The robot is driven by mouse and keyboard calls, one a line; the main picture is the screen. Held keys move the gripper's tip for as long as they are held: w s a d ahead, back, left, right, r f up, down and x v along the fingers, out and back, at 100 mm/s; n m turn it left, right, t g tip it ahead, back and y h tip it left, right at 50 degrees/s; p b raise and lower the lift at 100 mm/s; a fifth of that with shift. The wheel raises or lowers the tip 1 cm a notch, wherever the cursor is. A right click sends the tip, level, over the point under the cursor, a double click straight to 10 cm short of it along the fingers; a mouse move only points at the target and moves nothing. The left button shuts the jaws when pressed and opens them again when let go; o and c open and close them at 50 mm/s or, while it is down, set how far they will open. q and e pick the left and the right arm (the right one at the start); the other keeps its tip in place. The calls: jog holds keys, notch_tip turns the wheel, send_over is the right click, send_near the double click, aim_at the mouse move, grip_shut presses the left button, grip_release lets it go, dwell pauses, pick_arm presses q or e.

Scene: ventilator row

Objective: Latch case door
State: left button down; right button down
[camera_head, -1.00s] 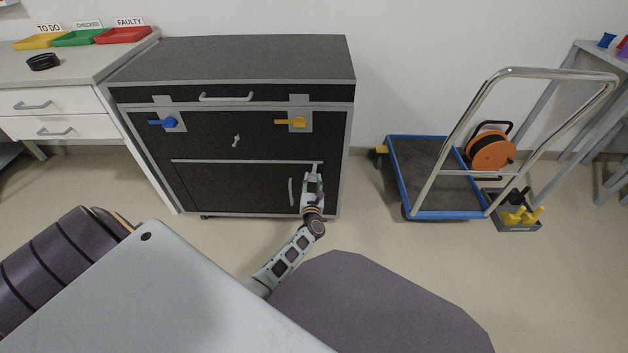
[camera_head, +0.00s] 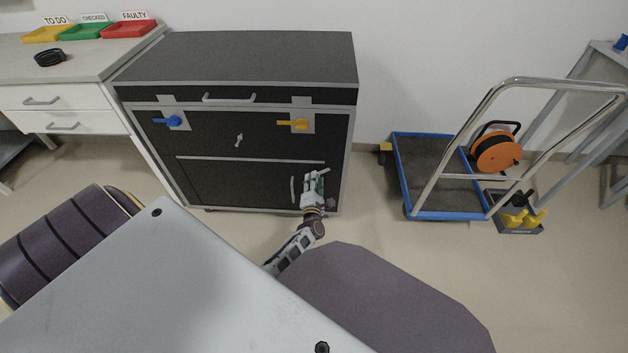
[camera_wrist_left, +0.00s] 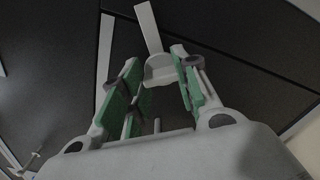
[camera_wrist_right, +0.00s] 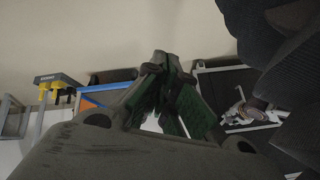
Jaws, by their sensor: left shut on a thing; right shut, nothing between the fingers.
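The black case (camera_head: 235,75) with grey edges stands against the wall. Its lower door (camera_head: 230,182) looks flush with the front, with a pale upright handle (camera_head: 293,189) near its right side. My left gripper (camera_head: 316,183) is at the door's upper right corner, right of that handle. In the left wrist view its green-padded fingers (camera_wrist_left: 160,85) are shut on a small pale latch piece (camera_wrist_left: 160,68), which sits below a light strip. The fingers hide most of the latch in the head view. My right gripper (camera_wrist_right: 165,85) is shut and empty, away from the case.
A blue turn handle (camera_head: 172,120) and a yellow one (camera_head: 298,124) are on the case's upper front, with a small grey knob (camera_head: 239,140) between them. A blue-edged trolley (camera_head: 440,214) with a chrome push bar stands right. Open floor lies between case and trolley.

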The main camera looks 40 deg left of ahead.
pick_arm(q)
jog(key=m, duration=0.2)
jog(key=m+p, duration=0.1)
jog(key=m, duration=0.1)
jog(key=m+p, duration=0.1)
jog(key=m, duration=0.2)
jog(key=shift+d+f, duration=0.25)
jog(key=shift+d, duration=0.1)
pick_arm(e)
jog(key=shift+n+g+h, duration=0.3)
jog(key=shift+g+h, duration=0.1)
jog(key=r, duration=0.2)
jog(key=d+r, duration=0.1)
jog(key=r, duration=0.2)
jog(key=shift+w+r, duration=0.15)
jog(key=shift+r, duration=0.05)
pick_arm(q)
jog(key=shift+f, duration=0.1)
jog(key=c, duration=1.6)
grip_release()
jog(key=shift+o, duration=0.3)
